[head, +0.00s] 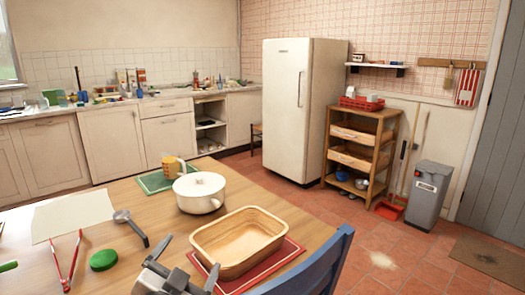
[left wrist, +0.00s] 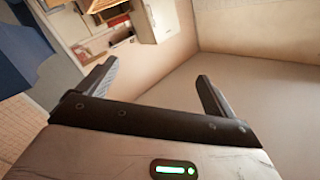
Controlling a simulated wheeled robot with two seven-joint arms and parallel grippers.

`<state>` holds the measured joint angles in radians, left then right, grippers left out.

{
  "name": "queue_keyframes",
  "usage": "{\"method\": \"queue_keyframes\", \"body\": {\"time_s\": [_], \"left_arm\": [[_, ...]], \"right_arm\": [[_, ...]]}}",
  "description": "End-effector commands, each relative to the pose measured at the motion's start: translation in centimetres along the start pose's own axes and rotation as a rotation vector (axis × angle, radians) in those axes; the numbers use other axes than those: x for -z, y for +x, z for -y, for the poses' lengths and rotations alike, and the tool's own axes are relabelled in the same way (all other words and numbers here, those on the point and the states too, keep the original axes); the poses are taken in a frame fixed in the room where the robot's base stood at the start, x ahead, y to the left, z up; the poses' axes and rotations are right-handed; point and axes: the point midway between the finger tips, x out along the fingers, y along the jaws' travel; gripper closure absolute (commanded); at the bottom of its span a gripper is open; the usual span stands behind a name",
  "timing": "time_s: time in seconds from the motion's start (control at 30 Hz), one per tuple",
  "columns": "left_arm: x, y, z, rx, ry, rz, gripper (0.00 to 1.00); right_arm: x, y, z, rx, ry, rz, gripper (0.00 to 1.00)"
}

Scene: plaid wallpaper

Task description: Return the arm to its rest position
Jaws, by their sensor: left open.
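My left gripper (head: 188,262) shows at the bottom edge of the head view, in front of the wooden table and left of the wooden basket. In the left wrist view, its two dark fingers (left wrist: 157,74) stand wide apart with nothing between them. Most of the left arm is out of view. My right gripper is in neither view.
The wooden table (head: 130,200) holds a tan basket (head: 238,240) on a red mat, a white pot (head: 199,193), a mug (head: 173,165), a green lid (head: 103,260) and red-handled tongs (head: 70,265). A blue chair (head: 310,270) stands close at the right.

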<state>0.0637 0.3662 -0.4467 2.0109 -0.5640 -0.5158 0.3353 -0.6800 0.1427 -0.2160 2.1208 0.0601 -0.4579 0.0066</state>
Motion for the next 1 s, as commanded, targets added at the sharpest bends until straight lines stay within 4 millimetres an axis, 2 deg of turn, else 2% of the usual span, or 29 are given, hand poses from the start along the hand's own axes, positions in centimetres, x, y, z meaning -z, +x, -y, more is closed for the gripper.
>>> {"method": "queue_keyframes", "body": {"time_s": [0.03, 0.1, 0.23, 0.4, 0.7, 0.8, 1.0], "left_arm": [[-3.2, -2.6, -0.4, 0.010, -0.092, 0.170, 0.09], [-6.9, -6.1, -1.1, 0.001, -0.181, 0.382, 0.09], [-11.0, -11.9, -2.6, -0.051, -0.279, 0.662, 0.09], [-13.4, -17.7, -4.4, -0.132, -0.349, 0.890, 0.09], [-14.5, -26.0, -6.6, -0.278, -0.425, 1.165, 0.09], [-14.4, -28.4, -7.2, -0.328, -0.445, 1.239, 0.09], [-15.3, -25.7, -8.8, -0.320, -0.463, 1.095, 0.09]], "right_arm": [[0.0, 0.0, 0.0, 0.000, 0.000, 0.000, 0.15], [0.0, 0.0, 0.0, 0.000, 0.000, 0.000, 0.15], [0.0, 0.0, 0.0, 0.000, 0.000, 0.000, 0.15], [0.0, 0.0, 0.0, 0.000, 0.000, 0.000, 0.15], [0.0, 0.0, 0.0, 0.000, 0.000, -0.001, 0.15], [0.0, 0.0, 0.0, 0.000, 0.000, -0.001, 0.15], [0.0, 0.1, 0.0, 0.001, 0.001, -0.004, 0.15]]}}
